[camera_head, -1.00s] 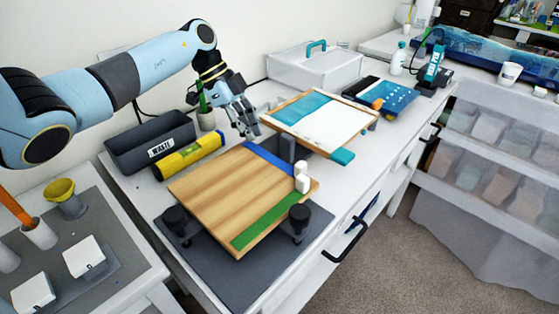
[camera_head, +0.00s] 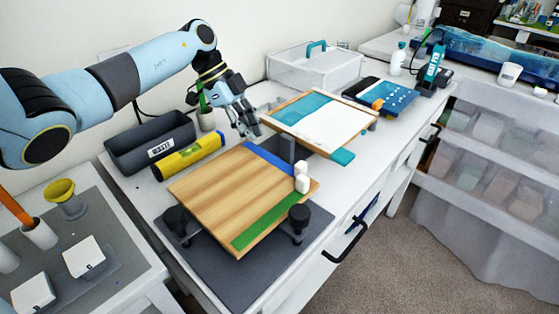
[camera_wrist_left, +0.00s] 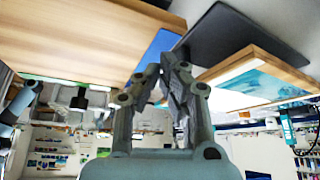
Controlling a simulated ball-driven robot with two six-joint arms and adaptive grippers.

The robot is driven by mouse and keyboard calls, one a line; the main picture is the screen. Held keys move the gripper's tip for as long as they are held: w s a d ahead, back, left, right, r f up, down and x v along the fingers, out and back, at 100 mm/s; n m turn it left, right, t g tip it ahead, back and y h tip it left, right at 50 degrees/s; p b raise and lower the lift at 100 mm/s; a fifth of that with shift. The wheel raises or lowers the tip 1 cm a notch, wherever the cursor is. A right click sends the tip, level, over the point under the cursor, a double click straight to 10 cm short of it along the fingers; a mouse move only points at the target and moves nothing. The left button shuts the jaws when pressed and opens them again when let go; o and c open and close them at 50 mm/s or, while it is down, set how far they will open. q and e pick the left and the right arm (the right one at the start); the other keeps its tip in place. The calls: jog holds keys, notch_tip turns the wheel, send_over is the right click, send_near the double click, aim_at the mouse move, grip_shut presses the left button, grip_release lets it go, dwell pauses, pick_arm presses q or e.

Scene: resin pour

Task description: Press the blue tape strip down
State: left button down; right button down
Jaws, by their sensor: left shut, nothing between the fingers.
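The wooden board (camera_head: 225,190) lies raised on black supports over a dark grey mat. The blue tape strip (camera_head: 268,160) runs along its far edge. The strip also shows in the left wrist view (camera_wrist_left: 160,44), just beyond the fingertips. My left gripper (camera_head: 250,132) is shut and empty, pointing down near the strip's far left end. In the left wrist view the fingertips (camera_wrist_left: 168,62) overlap the strip's lower part; I cannot tell whether they touch it. My right gripper is in neither view.
A green strip (camera_head: 272,220) lies along the board's near right edge. White pieces (camera_head: 302,178) and a dark upright block (camera_head: 287,148) stand at the right corner. A yellow level (camera_head: 188,157), a grey waste bin (camera_head: 150,145) and a framed tray (camera_head: 345,122) are nearby.

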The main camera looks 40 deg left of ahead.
aim_at(277, 160)
pick_arm(q)
jog(key=shift+f+b, duration=0.45)
jog(key=shift+f, duration=0.25)
jog(key=shift+d, duration=0.2)
jog(key=shift+s+d+p, duration=0.1)
jog(key=shift+d+p, duration=0.35)
jog(key=shift+p, duration=0.1)
jog(key=shift+d, duration=0.5)
jog(key=shift+s+d+p, duration=0.1)
jog(key=shift+d+p, duration=0.75)
jog(key=shift+s+d+p, duration=0.1)
jog(key=shift+d+p, duration=0.55)
jog(key=shift+d, duration=0.6)
